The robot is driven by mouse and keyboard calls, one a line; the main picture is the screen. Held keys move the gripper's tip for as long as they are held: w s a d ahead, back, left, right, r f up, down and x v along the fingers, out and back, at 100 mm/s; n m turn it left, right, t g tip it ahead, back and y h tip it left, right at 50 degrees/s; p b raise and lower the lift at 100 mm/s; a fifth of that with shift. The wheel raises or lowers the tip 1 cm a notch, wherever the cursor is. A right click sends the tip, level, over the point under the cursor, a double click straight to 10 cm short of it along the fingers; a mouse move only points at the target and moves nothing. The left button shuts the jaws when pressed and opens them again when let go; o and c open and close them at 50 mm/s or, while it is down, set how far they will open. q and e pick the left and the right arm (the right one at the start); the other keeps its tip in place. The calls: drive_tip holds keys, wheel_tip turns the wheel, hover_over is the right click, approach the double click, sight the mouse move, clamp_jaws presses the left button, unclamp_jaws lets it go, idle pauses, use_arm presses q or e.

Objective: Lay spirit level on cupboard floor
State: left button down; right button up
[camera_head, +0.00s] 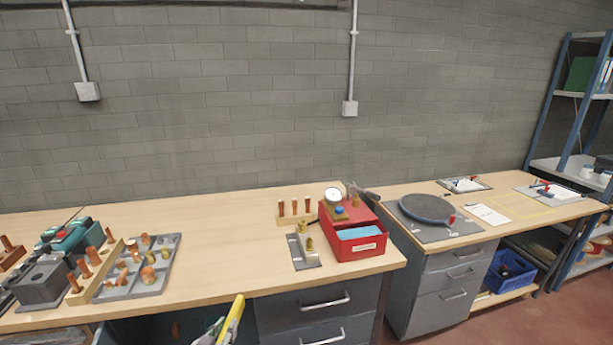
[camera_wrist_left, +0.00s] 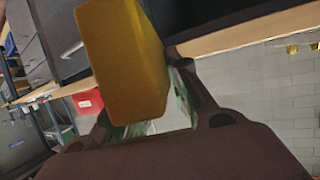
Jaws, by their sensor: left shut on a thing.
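The yellow spirit level (camera_head: 232,318) shows at the bottom of the head view, tilted steeply, in front of the bench. My left gripper (camera_head: 211,334) is shut on it; only the fingertip area shows at the frame's lower edge. In the left wrist view the spirit level (camera_wrist_left: 122,55) sticks out, large and close, between the fingers of my left gripper (camera_wrist_left: 152,112). The space under the left worktop (camera_head: 150,331) is dark and mostly cut off, so I cannot make out a cupboard floor. My right gripper is in neither view.
A red box (camera_head: 362,247), copper fittings on a grey tray (camera_head: 160,262) and a dark round plate (camera_head: 427,208) stand on the benches.

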use_arm(q)
drive_tip(key=shift+s+a+f+n+y, duration=0.1)
drive_tip(key=shift+s+f+n+y, duration=0.4)
drive_tip(key=shift+n+y, duration=0.25)
idle(0.4)
